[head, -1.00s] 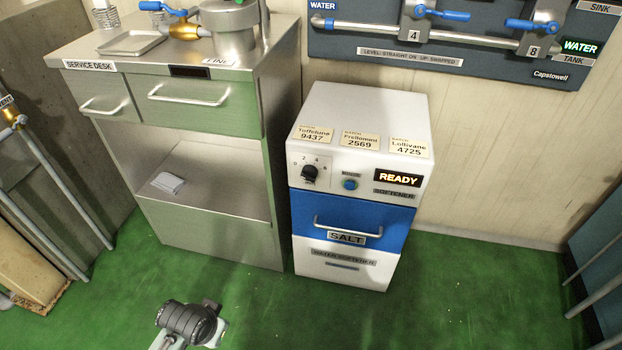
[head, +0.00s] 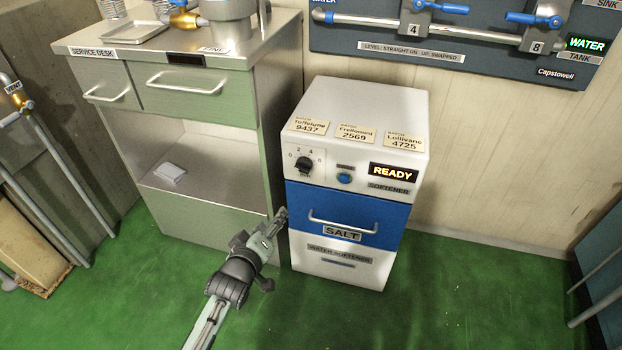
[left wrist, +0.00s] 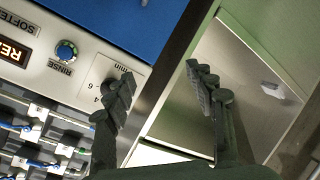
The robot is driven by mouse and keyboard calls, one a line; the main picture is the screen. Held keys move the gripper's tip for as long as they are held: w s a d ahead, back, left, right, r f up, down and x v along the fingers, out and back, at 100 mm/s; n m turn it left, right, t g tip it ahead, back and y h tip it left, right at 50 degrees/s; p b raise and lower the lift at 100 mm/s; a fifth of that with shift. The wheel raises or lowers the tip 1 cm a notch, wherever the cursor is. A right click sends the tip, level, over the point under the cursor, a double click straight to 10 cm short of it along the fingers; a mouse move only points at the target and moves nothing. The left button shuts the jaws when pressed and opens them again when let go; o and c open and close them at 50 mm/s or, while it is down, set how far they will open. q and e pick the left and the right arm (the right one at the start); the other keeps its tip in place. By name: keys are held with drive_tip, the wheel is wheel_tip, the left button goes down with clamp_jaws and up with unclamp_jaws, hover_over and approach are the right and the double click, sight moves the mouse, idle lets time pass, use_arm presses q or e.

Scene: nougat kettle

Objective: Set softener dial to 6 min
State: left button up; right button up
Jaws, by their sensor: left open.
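The softener (head: 352,263) is a white cabinet with a blue salt drawer. Its black dial (head: 303,163) is at the upper left of the front panel, with 0, 2, 4 and 6 printed around it. Its exact setting is too small to tell. My left gripper (head: 276,224) is open and empty, below and left of the dial, near the softener's left front edge. In the left wrist view the panel looks turned over; one finger of the left gripper (left wrist: 162,92) overlaps the dial area and mostly hides the knob. My right gripper is not in view.
A blue rinse button (head: 344,178) and a READY display (head: 393,173) sit right of the dial. The salt drawer's handle (head: 342,222) sticks out below. A steel service desk (head: 190,232) stands close on the left. The green floor (head: 455,300) is clear in front and right.

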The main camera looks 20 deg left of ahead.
sight(302, 171)
use_arm(q)
drive_tip(key=w+d+r+n+t, duration=0.1)
drive_tip(key=w+r, duration=0.1)
drive_tip(key=w, duration=0.1)
drive_tip(key=w+d+r+n+t, duration=0.1)
drive_tip(key=w+d+r, duration=0.1)
drive_tip(key=w, duration=0.2)
drive_tip(key=w+d+r+n+t+b, duration=0.1)
drive_tip(key=w+r+n+t, duration=0.1)
drive_tip(key=w, duration=0.2)
drive_tip(key=shift+d+r+h, duration=0.25)
drive_tip(key=shift+r+h, duration=0.05)
drive_tip(key=shift+h, duration=0.1)
drive_tip(key=shift+w, duration=0.65)
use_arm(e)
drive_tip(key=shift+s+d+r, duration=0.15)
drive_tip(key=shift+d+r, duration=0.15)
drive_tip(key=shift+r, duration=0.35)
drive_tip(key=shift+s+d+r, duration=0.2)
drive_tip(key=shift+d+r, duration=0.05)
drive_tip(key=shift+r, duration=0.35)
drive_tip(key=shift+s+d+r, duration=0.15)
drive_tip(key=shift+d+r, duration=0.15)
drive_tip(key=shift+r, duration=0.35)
use_arm(q)
drive_tip(key=c, duration=1.1)
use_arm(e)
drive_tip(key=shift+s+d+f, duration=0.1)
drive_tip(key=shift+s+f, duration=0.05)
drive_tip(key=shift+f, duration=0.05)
